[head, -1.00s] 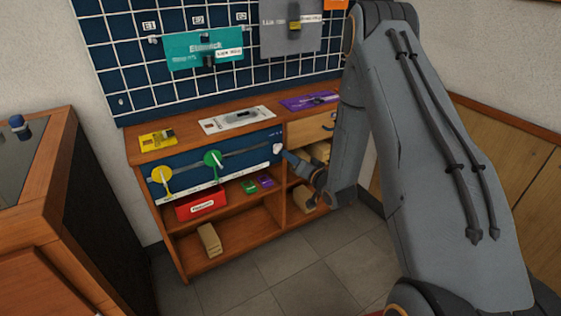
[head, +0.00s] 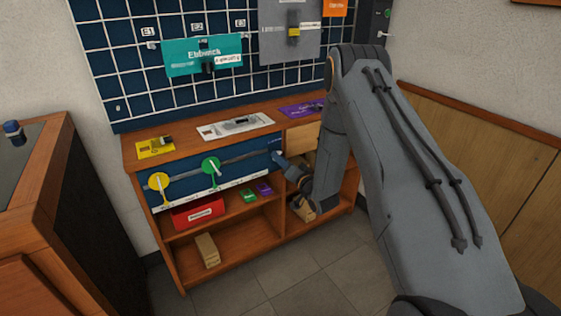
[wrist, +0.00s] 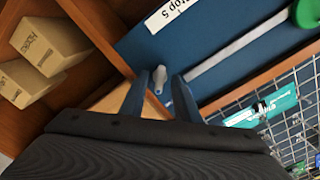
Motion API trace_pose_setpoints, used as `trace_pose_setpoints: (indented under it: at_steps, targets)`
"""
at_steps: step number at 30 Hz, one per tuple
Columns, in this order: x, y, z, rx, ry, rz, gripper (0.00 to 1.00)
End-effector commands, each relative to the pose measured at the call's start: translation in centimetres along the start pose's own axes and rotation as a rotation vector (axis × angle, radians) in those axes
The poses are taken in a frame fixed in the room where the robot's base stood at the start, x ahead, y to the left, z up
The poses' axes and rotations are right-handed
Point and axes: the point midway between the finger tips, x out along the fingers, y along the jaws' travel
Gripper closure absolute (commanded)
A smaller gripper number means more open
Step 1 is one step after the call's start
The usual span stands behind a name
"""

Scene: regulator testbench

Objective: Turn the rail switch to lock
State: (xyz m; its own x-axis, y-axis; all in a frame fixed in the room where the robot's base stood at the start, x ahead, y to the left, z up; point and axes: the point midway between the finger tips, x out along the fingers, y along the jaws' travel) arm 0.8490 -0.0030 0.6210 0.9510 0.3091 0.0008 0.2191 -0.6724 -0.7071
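A blue front panel (head: 240,173) carries a pale rail (head: 185,175) with a yellow disc (head: 159,181) and a green disc (head: 211,166) on it. In the wrist view a small white knob (wrist: 160,76), apparently the rail switch, sits near the rail (wrist: 240,42) end, beside a label reading "top 5" (wrist: 178,10). My gripper (wrist: 160,82) is open, with one blue finger on each side of the knob. I cannot tell whether they touch it. In the head view my gripper (head: 278,157) is at the panel's right end and hides the knob.
The wooden bench (head: 128,150) bears a yellow card (head: 150,151), a white plate (head: 215,131) and a purple card (head: 295,111). Below are a red box (head: 188,217) and tan blocks (head: 207,250). A grid board (head: 110,80) stands behind. A wooden cabinet (head: 50,150) is at the left.

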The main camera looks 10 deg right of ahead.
Motion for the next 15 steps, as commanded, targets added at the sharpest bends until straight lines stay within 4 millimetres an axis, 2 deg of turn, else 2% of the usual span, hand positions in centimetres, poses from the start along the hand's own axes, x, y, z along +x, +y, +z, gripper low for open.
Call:
trace_pose_setpoints:
  at_steps: [6,11,15]
  targets:
    - [0.01,0.00,0.02,0.000,0.000,0.000,0.73]
    - [0.01,-0.01,0.03,0.000,-0.001,0.001,1.00]
    - [0.00,-0.01,0.03,0.000,-0.001,0.001,1.00]
